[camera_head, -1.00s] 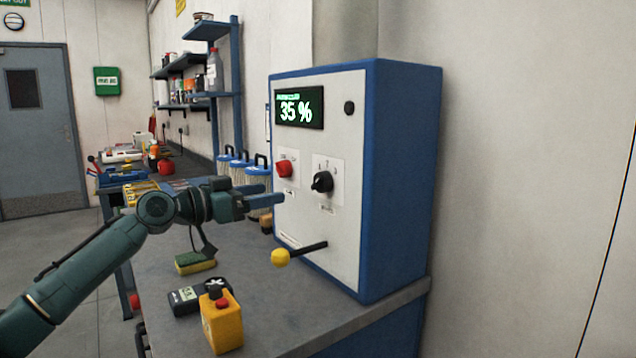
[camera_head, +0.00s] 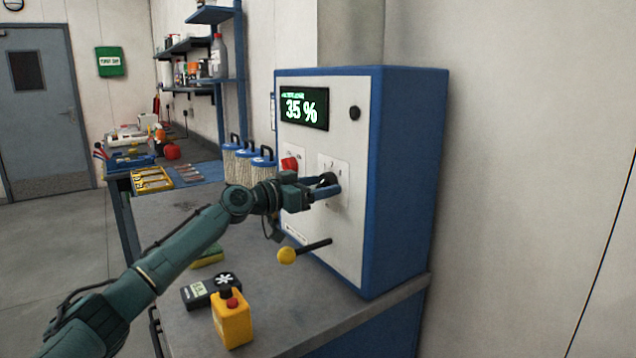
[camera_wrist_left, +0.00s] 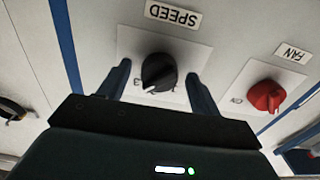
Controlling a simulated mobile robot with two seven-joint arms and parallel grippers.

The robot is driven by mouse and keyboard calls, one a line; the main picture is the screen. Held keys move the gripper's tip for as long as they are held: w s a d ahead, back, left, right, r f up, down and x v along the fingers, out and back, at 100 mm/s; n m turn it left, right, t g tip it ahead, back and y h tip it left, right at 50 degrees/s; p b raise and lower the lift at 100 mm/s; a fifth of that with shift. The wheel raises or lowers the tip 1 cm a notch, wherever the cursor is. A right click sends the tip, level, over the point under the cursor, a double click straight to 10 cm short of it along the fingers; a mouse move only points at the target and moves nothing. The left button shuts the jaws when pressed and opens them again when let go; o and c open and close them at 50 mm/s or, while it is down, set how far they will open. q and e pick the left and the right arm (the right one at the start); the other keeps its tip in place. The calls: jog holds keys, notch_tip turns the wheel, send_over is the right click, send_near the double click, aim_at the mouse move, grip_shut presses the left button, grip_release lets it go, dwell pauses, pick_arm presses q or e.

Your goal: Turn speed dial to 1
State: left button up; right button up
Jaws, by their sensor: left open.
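The black speed dial (camera_wrist_left: 158,72) sits on a white plate under the SPEED label (camera_wrist_left: 173,14) in the left wrist view, which shows the panel upside down. In the head view the dial (camera_head: 328,180) is partly hidden by my gripper. My left gripper (camera_head: 326,193) is at the cabinet's front panel. Its open fingers (camera_wrist_left: 160,85) lie on either side of the dial, and I cannot tell whether they touch it. A 1 and a 3 seem to show by the dial; its exact setting is unclear. My right gripper is not in view.
The red fan knob (camera_wrist_left: 266,96) is close beside the dial. A yellow-knobbed lever (camera_head: 288,256) sticks out below. The display (camera_head: 303,108) reads 35 %.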

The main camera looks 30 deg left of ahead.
pick_arm(q)
jog(key=shift+c, duration=0.3)
jog(key=c, duration=0.9)
